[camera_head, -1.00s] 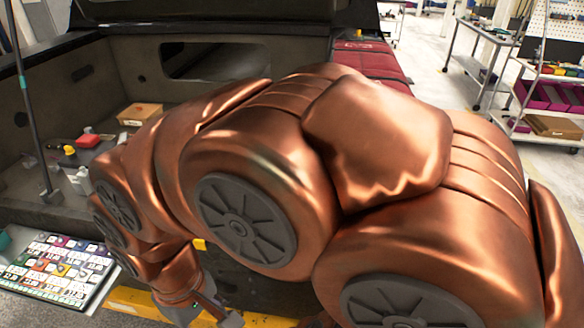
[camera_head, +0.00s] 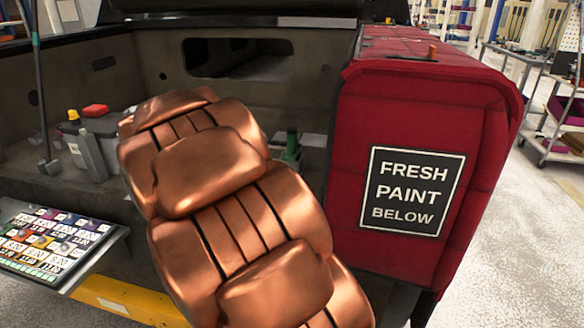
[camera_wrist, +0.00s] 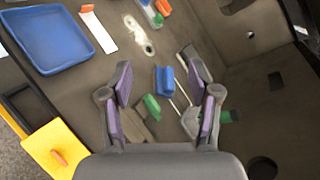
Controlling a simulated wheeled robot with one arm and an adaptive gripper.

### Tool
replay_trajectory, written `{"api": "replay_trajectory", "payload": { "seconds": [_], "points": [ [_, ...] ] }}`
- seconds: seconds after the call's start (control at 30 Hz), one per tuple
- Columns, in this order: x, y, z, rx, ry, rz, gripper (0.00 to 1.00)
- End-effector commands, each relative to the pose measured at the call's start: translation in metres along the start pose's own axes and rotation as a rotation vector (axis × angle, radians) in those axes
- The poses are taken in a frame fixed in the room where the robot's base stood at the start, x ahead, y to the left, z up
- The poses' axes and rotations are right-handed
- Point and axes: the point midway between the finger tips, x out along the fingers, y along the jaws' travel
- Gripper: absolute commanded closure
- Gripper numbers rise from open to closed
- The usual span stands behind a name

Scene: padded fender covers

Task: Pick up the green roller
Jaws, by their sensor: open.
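In the wrist view, my gripper (camera_wrist: 158,70) is open and points down into the dark truck bed, with nothing between its fingers. A small green piece (camera_wrist: 151,106) lies on the bed between the fingers, close to the left one. Another green piece (camera_wrist: 230,116) shows just right of the right finger, partly hidden. I cannot tell which of these is the green roller. In the head view, a green upright thing (camera_head: 291,147) stands in the bed behind my arm. My gripper is hidden there.
A blue block (camera_wrist: 165,80) lies between the fingers, near thin pale rods. A blue tray (camera_wrist: 62,38) and a yellow piece (camera_wrist: 55,147) are at left. The red padded cover (camera_head: 490,150), marked "FRESH PAINT BELOW", hangs over the bed's right side, close to my arm.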

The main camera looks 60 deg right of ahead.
Motion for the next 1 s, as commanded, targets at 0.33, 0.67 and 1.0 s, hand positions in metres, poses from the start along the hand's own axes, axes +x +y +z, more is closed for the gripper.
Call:
{"api": "replay_trajectory", "payload": {
  "seconds": [0.33, 0.67, 1.0],
  "points": [
    [0.055, -0.1, -0.146, 0.716, 0.022, -0.627, 0.39],
    [0.051, -0.13, -0.184, 0.877, -0.018, -0.809, 0.39],
    [0.067, -0.143, -0.189, 0.875, -0.019, -0.804, 0.39]
  ]
}}
